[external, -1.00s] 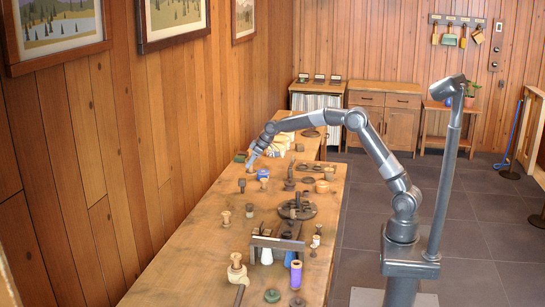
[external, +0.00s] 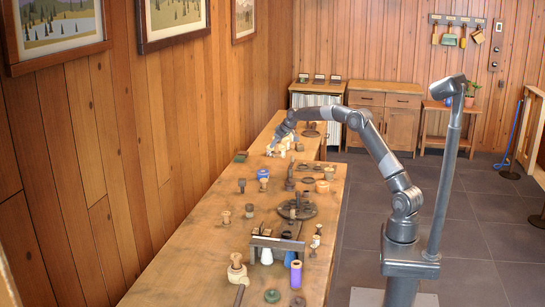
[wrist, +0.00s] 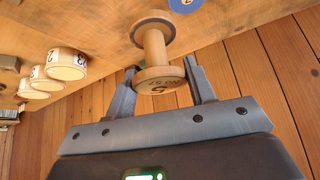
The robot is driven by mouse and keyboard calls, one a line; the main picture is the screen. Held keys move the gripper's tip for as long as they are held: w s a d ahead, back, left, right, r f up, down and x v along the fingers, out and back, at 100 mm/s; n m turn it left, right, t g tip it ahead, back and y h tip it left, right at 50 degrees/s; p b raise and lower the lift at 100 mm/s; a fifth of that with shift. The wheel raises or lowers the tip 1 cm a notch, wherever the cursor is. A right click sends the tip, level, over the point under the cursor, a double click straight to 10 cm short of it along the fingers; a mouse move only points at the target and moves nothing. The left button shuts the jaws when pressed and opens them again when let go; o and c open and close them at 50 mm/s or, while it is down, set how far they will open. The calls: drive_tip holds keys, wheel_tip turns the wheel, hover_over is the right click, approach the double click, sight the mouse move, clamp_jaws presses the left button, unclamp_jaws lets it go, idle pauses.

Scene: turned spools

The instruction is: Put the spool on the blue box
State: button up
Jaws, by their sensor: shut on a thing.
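My gripper (wrist: 160,76) is shut on a pale wooden spool (wrist: 154,45); the fingers sit on either side of its near flange, which bears a dark marking. The spool's far flange has a dark rim; I cannot tell whether it touches the table. In the external view my gripper (external: 272,148) is low over the far part of the bench, where the spool is too small to pick out. The blue box (external: 263,174) stands on the bench nearer the camera, apart from my gripper. A blue round top with a mark (wrist: 185,5) is cut off at the wrist view's upper edge.
Pale round boxes with numbers (wrist: 66,65) stand in a row to the left in the wrist view. The plank wall (external: 150,140) runs along the bench (external: 200,250). Several turned pieces and a dark round stand (external: 297,209) occupy the nearer bench.

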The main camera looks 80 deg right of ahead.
drive_tip(key=shift+w+a+f, duration=0.75)
drive_tip(key=shift+w+f, duration=0.35)
drive_tip(key=shift+f, duration=0.35)
drive_tip(key=shift+w+a+f, duration=0.7)
drive_tip(key=shift+w+f, duration=0.4)
drive_tip(key=shift+f, duration=0.35)
drive_tip(key=shift+w+a+f, duration=0.75)
drive_tip(key=shift+w+f, duration=0.35)
drive_tip(key=shift+f, duration=0.35)
drive_tip(key=shift+f, duration=0.15)
drive_tip(key=o, duration=1)
drive_tip(key=shift+c, duration=0.2)
